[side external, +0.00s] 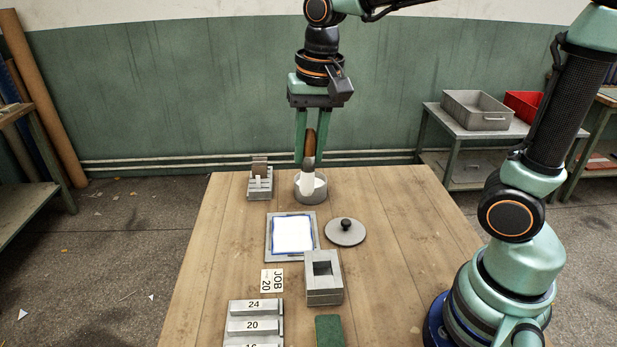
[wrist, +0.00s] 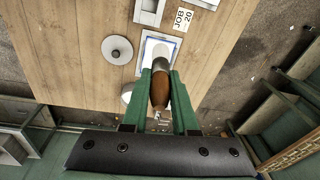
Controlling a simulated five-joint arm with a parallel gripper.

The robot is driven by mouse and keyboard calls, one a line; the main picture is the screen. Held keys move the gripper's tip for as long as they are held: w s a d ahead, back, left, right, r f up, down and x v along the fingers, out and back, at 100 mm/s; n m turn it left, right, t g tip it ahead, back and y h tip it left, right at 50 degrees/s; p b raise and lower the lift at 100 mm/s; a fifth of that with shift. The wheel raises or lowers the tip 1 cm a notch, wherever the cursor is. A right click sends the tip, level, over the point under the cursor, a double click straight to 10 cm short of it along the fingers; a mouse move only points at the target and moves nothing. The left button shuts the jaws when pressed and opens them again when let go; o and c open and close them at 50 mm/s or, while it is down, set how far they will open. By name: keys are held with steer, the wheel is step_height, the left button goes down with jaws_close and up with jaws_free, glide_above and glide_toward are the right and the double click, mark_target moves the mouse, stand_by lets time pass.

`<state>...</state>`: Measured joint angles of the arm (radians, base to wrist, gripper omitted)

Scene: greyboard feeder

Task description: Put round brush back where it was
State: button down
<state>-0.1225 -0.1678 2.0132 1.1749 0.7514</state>
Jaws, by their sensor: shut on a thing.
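The round brush (side external: 309,147) has a brown wooden handle, a metal ferrule and pale bristles. My gripper (side external: 310,158) is shut on it by the handle, and the brush hangs nearly upright with bristles down. In the side view its bristles overlap the grey round pot (side external: 310,196) with white contents; I cannot tell whether they are inside it. In the wrist view the brush (wrist: 160,90) lies between my fingers (wrist: 159,75), and the pot (wrist: 126,94) is partly hidden by the finger. A grey slotted rack (side external: 260,190) stands left of the pot, with a brown-topped item in it.
A grey round lid (side external: 345,236) with a black knob lies right of the grey plate (side external: 309,255), which bears a blue-edged white sheet (side external: 291,235).

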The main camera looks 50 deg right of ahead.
steer(key=s+a+n, duration=0.3)
steer(key=s+n, duration=0.3)
steer(key=shift+t, duration=0.4)
step_height(320, 180, down, 18)
steer(key=shift+w+f, duration=0.1)
steer(key=shift+f, duration=0.15)
steer(key=shift+f, duration=0.1)
steer(key=c, duration=0.7)
jaws_free()
step_height(320, 180, up, 12)
steer(key=s, duration=0.2)
steer(key=d+r+t, duration=0.1)
steer(key=d+r, duration=0.1)
steer(key=w+d+r+t, duration=0.1)
steer(key=d+r, duration=0.1)
steer(key=w+d+r+n+t, duration=0.1)
steer(key=d+r, duration=0.1)
steer(key=d, duration=0.1)
steer(key=shift+w+d+r, duration=0.1)
steer(key=shift+r, duration=0.25)
